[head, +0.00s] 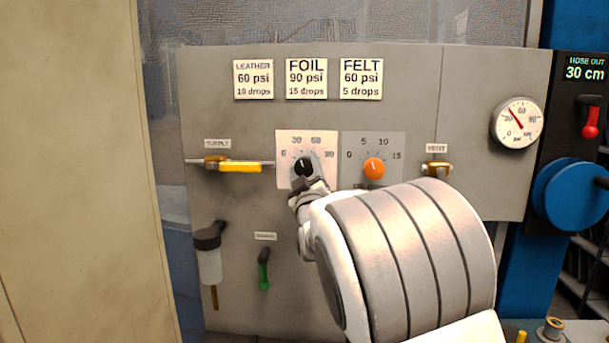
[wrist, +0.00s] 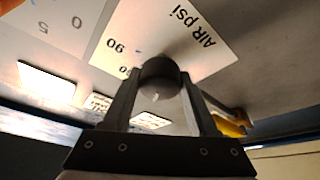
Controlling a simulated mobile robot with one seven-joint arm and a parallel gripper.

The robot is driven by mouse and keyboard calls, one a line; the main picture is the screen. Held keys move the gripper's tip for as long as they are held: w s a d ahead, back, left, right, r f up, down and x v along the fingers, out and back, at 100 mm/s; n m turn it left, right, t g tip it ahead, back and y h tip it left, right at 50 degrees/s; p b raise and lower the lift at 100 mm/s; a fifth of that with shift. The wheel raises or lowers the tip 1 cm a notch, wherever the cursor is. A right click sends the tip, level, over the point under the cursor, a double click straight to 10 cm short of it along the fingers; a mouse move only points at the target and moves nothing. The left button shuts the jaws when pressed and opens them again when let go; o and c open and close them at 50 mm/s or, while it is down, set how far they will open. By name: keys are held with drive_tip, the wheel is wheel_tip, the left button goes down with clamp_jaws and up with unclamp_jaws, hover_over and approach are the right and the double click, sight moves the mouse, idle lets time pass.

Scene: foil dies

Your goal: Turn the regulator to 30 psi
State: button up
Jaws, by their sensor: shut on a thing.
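The black regulator knob (head: 304,167) sits on a white dial plate (head: 285,178) marked 0, 30, 60 and 90. The knob also shows in the wrist view (wrist: 160,75), with the plate (wrist: 176,40) reading "AIR psi" behind it. My gripper (wrist: 160,95) is shut on the knob, one finger on each side. A small white mark on the knob points roughly to the top of the dial; its exact setting is unclear. The round gauge (head: 518,122) at right has a red needle pointing up and left, seemingly between 30 and 60. My arm hides part of the panel below.
An orange knob (head: 374,168) is right of the regulator. A yellow supply lever (head: 240,167) is at left, a brass vent valve (head: 436,168) at right. A green lever (head: 263,272) hangs below. Pressure cards (head: 306,79) are above. A blue hose reel (head: 572,195) stands far right.

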idle(0.5)
drive_tip(key=o, duration=1.4)
drive_tip(key=shift+c, duration=0.2)
drive_tip(key=shift+s, duration=0.1)
drive_tip(key=b+v, duration=0.3)
drive_tip(key=v, duration=1.4)
drive_tip(key=shift+d+f, duration=0.1)
drive_tip(key=shift+d, duration=0.05)
